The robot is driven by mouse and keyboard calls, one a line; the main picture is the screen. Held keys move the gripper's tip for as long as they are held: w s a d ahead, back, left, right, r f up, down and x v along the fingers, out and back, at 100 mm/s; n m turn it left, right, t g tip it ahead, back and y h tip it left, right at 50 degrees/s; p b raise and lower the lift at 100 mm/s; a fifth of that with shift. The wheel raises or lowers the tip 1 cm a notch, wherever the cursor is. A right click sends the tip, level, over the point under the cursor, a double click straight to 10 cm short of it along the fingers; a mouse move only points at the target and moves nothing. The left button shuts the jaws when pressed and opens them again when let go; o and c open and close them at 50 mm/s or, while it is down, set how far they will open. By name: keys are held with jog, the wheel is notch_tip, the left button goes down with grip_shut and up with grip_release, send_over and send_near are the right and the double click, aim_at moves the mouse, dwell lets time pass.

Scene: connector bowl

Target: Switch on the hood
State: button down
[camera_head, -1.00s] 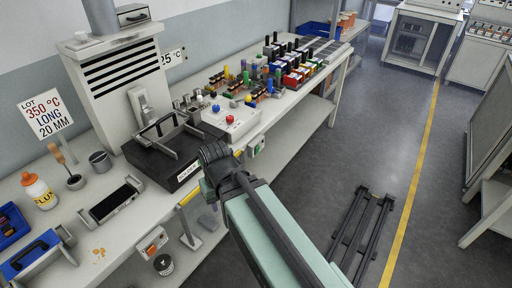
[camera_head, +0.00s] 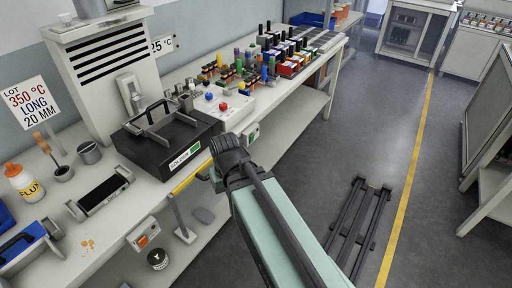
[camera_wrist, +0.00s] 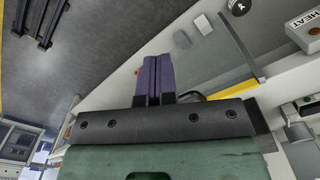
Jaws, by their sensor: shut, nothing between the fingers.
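The hood (camera_head: 105,60) is a pale cabinet with dark slots, standing at the back of the bench at upper left in the head view. A pale fitting (camera_head: 130,92) sits low on its front; I cannot tell whether it is a switch. In the head view my arm reaches in front of the bench edge, right of the hood and apart from it, and hides my fingertips. In the wrist view the purple fingers of my gripper (camera_wrist: 153,80) are together and empty, with floor and bench edge behind them.
A black solder pot (camera_head: 165,145) stands before the hood. A white box (camera_head: 222,103) with red and blue buttons is beside it. A dark rack (camera_head: 360,225) lies on the floor.

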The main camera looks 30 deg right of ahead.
aim_at(253, 136)
jog(key=w+d+f+m+t+y+b, duration=0.3)
jog(key=w+d+f+m+t+b, duration=0.15)
jog(key=d+f+b, duration=0.7)
jog(key=w+d+f+m+t+y+b, duration=0.35)
jog(key=w+d+f+b, duration=0.4)
jog(key=f+b, duration=0.7)
jog(key=w+d+r+m+t+y+b, duration=0.25)
jog(key=d+t+b, duration=0.35)
jog(key=d, duration=0.4)
jog(key=d+r+m+t, duration=0.1)
jog(key=d+r+t, duration=0.2)
jog(key=r, duration=0.6)
jog(key=shift+w+t, duration=0.4)
jog(key=shift+t, duration=0.3)
jog(key=p+x, duration=0.1)
jog(key=x, duration=0.6)
jog(key=p+x, duration=0.2)
jog(key=x, duration=0.5)
jog(key=shift+w+f, duration=0.1)
jog(key=shift+f, duration=0.1)
